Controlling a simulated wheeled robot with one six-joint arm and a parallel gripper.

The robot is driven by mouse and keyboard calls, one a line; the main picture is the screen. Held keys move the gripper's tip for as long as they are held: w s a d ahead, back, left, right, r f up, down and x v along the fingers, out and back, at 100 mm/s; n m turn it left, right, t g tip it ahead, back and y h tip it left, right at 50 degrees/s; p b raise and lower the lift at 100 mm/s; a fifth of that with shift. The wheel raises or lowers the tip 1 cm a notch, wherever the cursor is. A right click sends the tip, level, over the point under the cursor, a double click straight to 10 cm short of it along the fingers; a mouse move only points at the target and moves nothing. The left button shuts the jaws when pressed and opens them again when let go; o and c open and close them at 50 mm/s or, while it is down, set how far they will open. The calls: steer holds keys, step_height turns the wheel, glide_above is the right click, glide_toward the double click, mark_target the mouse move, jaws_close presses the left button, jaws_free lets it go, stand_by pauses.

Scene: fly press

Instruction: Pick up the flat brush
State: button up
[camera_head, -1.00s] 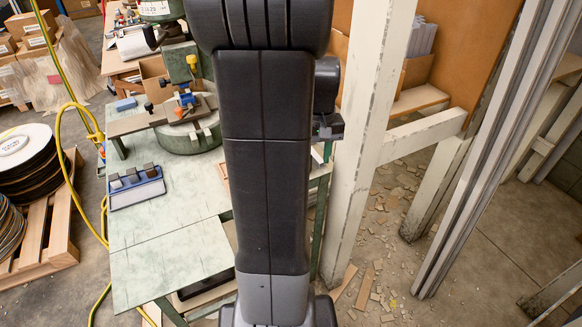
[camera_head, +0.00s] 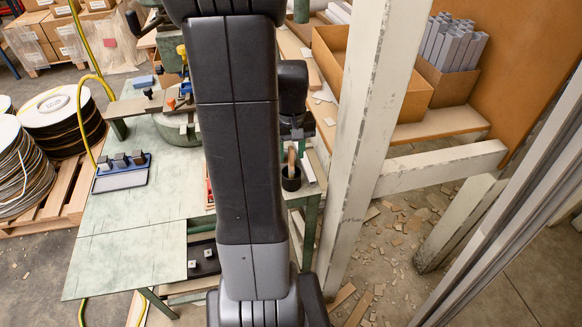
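A pale wooden handle (camera_head: 291,157) stands upright in a small black cup (camera_head: 291,180) on the right side of the green bench. It may be the flat brush; its lower end is hidden in the cup, so I cannot tell. My gripper (camera_head: 298,131) shows partly beside my dark arm, just above the handle in the picture. Its fingers are too small and dark to read, and I cannot tell whether it touches the handle. My arm covers the middle of the bench.
The green bench (camera_head: 125,255) is mostly bare at front left. A blue tray with dark blocks (camera_head: 121,172) lies on it, with the press base (camera_head: 178,130) behind. A white post (camera_head: 365,130) stands close to the right. An open cardboard box (camera_head: 400,85) sits on the shelf beyond.

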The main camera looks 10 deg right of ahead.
steer(key=shift+f, duration=0.75)
jaws_close()
